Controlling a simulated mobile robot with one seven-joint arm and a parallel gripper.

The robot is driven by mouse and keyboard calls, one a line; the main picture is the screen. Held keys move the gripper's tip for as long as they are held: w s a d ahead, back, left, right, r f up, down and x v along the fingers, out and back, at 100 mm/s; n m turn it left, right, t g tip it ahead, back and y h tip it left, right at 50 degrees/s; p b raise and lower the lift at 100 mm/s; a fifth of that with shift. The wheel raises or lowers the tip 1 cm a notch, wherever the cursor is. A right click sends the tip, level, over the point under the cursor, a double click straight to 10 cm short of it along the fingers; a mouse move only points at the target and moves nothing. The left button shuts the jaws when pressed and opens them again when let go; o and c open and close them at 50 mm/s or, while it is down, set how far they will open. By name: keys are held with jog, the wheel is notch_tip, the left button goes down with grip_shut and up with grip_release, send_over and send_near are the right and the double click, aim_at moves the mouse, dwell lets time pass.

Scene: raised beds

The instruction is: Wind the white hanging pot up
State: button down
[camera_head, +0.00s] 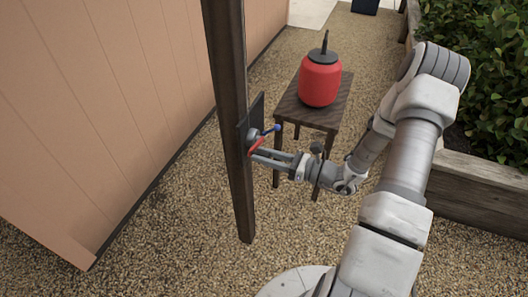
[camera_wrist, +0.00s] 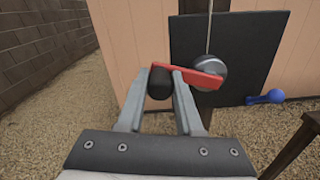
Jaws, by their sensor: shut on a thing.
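A winch with a grey drum (camera_wrist: 209,73) and a red crank arm (camera_wrist: 188,66) sits on a black plate (camera_wrist: 240,55). The crank's black grip (camera_wrist: 160,84) is at the left end of the arm, between my fingers. My gripper (camera_wrist: 167,80) is shut on this grip. In the head view my gripper (camera_head: 254,157) reaches the red crank (camera_head: 257,145) at the dark post (camera_head: 229,100). A blue-knobbed lever (camera_wrist: 266,97) sticks out right of the drum; it also shows in the head view (camera_head: 271,129). A thin cord (camera_wrist: 209,30) runs up from the drum. The white pot is in neither view.
A red sprayer-like container (camera_head: 320,82) stands on a small dark table (camera_head: 334,108) behind my gripper. A wooden raised bed (camera_head: 480,170) with leafy plants is at the right. A tan wall (camera_head: 110,100) is at the left. Open gravel lies in front of the post.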

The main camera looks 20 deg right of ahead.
jog(key=shift+w+d+r+m+p, duration=0.1)
jog(key=shift+w+r+m+p, duration=0.1)
jog(key=shift+r+m+p, duration=0.35)
jog(key=shift+w+d+r+m+p, duration=0.1)
jog(key=shift+w+r+m+p, duration=0.05)
jog(key=shift+r+m+p, duration=0.35)
jog(key=shift+f, duration=0.1)
jog(key=c, duration=0.6)
grip_release()
jog(key=shift+f, duration=0.1)
jog(key=shift+s, duration=0.1)
jog(key=p+v, duration=0.1)
jog(key=v, duration=1.6)
jog(key=shift+d, duration=0.25)
